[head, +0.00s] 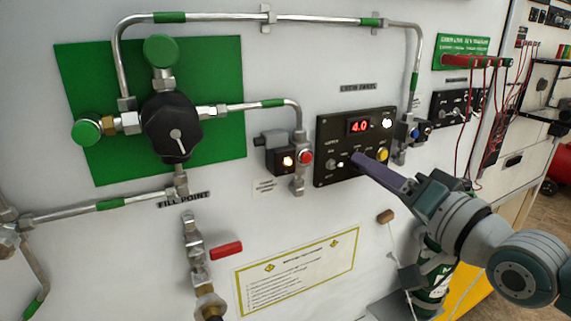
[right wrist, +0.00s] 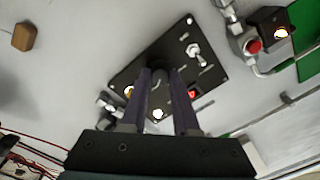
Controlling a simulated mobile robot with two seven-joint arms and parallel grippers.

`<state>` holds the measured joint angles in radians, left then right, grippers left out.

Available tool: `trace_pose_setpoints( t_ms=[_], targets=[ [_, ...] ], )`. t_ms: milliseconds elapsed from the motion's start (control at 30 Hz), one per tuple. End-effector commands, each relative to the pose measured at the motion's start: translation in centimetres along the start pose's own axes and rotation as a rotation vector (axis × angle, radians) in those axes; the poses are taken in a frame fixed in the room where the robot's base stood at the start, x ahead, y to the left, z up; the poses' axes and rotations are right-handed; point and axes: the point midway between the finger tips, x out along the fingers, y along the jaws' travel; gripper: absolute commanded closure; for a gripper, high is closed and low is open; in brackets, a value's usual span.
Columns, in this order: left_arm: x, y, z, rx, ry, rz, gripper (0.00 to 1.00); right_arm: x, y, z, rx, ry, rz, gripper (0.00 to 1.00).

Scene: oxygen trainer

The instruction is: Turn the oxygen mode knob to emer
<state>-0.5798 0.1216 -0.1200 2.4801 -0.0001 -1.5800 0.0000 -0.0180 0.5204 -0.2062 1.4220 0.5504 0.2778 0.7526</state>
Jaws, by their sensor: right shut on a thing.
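The black control panel (head: 328,136) is on the white wall, with a red display (head: 370,126) reading 4.0. My right gripper (head: 358,159) reaches it from the lower right in the head view. In the right wrist view its two long purple fingers (right wrist: 160,88) stand either side of a dark round knob (right wrist: 158,75) on the panel and are shut on it. In the head view the fingers hide this knob, and I cannot read its pointer or its mode labels. My left gripper is not in view.
On the panel, a toggle switch (right wrist: 194,50) and a yellow button (head: 383,154) sit close to the fingers. Left of the panel is a box with a red button (head: 306,157). Metal pipes (head: 340,20) run above. A wooden block (head: 386,216) is on the wall below.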

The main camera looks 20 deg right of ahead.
Motion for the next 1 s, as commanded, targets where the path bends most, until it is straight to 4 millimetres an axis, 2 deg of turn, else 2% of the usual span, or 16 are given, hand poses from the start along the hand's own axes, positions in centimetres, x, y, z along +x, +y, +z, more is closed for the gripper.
trace_pose_setpoints(
  t_ms=[200,233,467,767,867,1000],
  targets=[
    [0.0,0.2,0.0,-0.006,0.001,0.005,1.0,0.0,0.0,0.0,0.0,0.0,0.0,1.0],
    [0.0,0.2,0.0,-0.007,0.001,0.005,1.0,0.0,0.0,0.0,0.0,0.0,0.0,0.68],
    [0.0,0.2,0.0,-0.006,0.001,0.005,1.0,0.0,0.0,0.0,-0.001,0.0,0.0,0.42],
    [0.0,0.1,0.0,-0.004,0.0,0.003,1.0,-0.2,0.0,0.0,-0.001,0.0,0.0,0.41],
    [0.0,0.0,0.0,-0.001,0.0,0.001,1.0,-1.1,0.1,0.1,-0.001,-0.001,0.001,0.41],
    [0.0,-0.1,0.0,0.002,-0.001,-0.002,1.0,-3.3,0.1,0.1,-0.001,-0.003,0.001,0.41]
  ],
)
